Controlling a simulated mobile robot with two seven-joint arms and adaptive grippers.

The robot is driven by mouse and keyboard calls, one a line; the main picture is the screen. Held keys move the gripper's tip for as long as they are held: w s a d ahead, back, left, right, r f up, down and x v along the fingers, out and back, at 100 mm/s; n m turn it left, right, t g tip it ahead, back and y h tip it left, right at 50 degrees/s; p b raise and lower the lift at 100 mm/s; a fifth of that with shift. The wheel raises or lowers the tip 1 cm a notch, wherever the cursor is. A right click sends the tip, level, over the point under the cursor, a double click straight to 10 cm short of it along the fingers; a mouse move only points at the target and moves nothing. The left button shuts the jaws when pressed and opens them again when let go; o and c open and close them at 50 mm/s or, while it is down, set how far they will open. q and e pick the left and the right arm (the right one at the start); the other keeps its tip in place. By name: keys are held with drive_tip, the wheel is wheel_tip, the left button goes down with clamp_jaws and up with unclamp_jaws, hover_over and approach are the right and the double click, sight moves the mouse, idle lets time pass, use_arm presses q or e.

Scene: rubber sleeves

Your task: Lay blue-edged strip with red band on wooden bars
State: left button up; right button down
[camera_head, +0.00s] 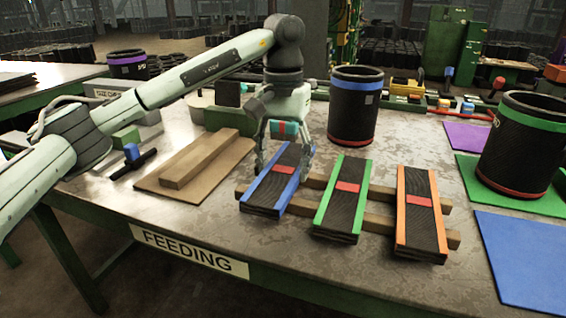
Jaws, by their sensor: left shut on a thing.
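The blue-edged strip (264,195) is dark and ribbed, with a red band (283,169) across it. My left gripper (284,172) points down over the strip's far half. Its fingers are shut on the strip's two long edges. The fingers partly hide the far end, and I cannot tell whether the strip's full weight is on the bars. My right gripper is not in view.
A green-edged strip (341,207) and an orange-edged strip (421,222) lie on the bars to the right. A black sleeve (354,115) stands behind. A wooden block (200,158) on a board is at left. A larger sleeve (516,150) and coloured mats are at right.

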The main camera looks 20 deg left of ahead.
use_arm(q)
drive_tip(key=shift+f+b, duration=0.3)
drive_tip(key=shift+f, duration=0.15)
drive_tip(key=o, duration=1.4)
drive_tip(key=shift+c, duration=0.2)
